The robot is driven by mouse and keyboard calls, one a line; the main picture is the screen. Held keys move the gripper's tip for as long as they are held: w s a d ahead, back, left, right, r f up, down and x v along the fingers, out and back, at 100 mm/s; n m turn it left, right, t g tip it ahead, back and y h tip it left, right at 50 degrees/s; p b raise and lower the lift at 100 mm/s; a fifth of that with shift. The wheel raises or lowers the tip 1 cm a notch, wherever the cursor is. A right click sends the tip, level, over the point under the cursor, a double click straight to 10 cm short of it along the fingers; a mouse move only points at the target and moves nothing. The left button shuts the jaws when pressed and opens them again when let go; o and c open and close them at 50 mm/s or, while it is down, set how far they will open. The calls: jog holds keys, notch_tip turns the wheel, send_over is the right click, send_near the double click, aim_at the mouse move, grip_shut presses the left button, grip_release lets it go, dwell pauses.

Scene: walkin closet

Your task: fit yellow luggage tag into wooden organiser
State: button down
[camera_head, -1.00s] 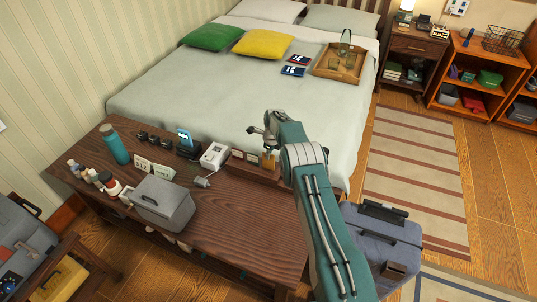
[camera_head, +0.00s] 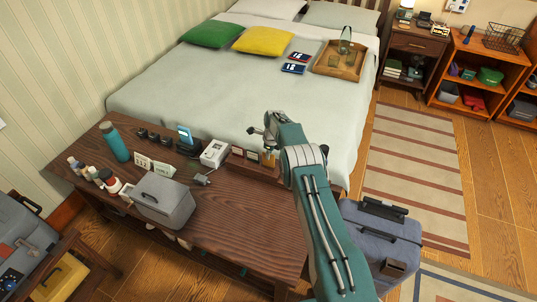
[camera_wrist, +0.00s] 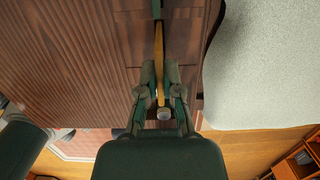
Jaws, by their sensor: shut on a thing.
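The yellow luggage tag (camera_wrist: 159,48) shows edge-on as a narrow yellow strip in the wrist view. My gripper (camera_wrist: 159,76) is shut on it, one finger on each side. In the head view the tag (camera_head: 269,158) is a small patch below my gripper (camera_head: 268,148), at the right end of the wooden organiser. The organiser (camera_wrist: 186,45) is dark brown, and the tag lines up with a dark gap in it. I cannot tell how deep the tag sits. In the head view the organiser (camera_head: 240,163) stands on the bench's far edge, partly hidden by my arm.
The dark wooden bench (camera_head: 235,225) also holds a white box (camera_head: 214,153), a grey case (camera_head: 163,201), a teal bottle (camera_head: 115,142) and several small bottles. The bed (camera_head: 235,95) adjoins its far side. A blue-grey suitcase (camera_head: 380,235) stands at the right.

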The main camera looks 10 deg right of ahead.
jog(key=shift+f, duration=0.7)
dwell(0.3)
jog(key=c, duration=0.7)
grip_release()
jog(key=o, duration=0.4)
jog(key=shift+r, duration=0.1)
jog(key=shift+r, duration=3.9)
